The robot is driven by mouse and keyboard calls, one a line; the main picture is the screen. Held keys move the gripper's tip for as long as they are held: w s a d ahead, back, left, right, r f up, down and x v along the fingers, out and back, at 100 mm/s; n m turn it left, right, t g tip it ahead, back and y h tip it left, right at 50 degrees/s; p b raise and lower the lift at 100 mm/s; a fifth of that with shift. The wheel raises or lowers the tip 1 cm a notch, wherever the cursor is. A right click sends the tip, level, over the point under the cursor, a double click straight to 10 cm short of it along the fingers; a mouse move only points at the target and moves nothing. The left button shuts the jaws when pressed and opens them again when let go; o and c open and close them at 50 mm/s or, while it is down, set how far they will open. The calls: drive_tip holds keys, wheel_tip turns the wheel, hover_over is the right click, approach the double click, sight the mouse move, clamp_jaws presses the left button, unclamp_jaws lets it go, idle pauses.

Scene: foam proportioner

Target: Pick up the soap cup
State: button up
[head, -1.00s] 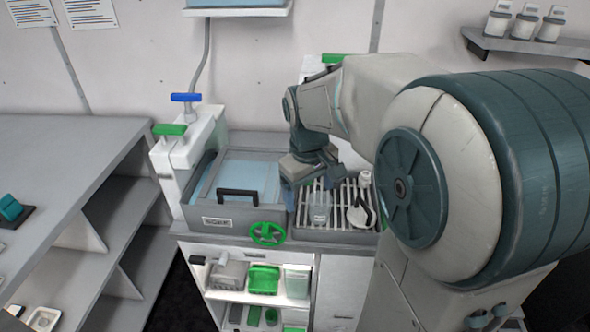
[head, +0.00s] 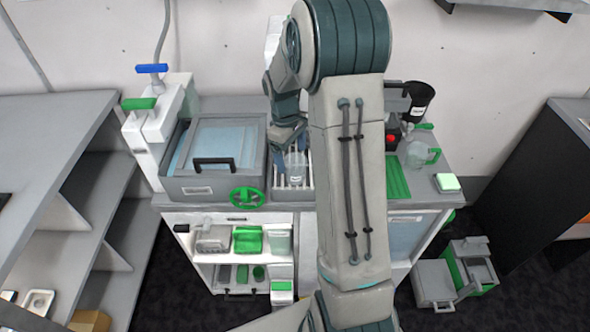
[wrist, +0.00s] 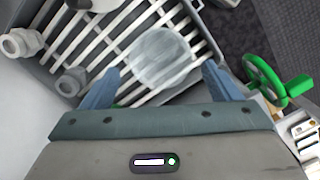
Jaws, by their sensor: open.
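The soap cup looks to be the clear, round-rimmed cup (wrist: 161,58) standing on the slatted drain rack (wrist: 88,48) in the wrist view. In the head view the cup (head: 296,166) is at the front of the rack, right of the blue-lidded basin. My gripper (wrist: 157,88) is open in the wrist view, its two blue-grey fingers apart. The cup lies just beyond and between the fingertips, and I cannot tell if they touch it. In the head view my gripper (head: 287,140) is above and just behind the cup, partly hidden by my arm.
The basin (head: 213,160) with its dark handle is left of the rack. A green valve wheel (head: 246,197) sticks out at the counter front, also in the wrist view (wrist: 264,82). White fittings (wrist: 22,43) are at the rack's left in the wrist view.

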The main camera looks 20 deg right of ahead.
sight(296, 170)
drive_tip(key=shift+s+d+f+p, duration=0.1)
drive_tip(key=shift+s+f+p, duration=0.15)
drive_tip(key=shift+f, duration=0.75)
drive_tip(key=shift+s+d+f+p, duration=0.15)
drive_tip(key=shift+s+f+p, duration=0.15)
drive_tip(key=shift+f, duration=0.75)
drive_tip(key=shift+s+d+f+p, duration=0.1)
drive_tip(key=shift+s+f+p, duration=0.15)
drive_tip(key=shift+f, duration=0.75)
drive_tip(key=shift+c, duration=0.2)
drive_tip(key=c, duration=1)
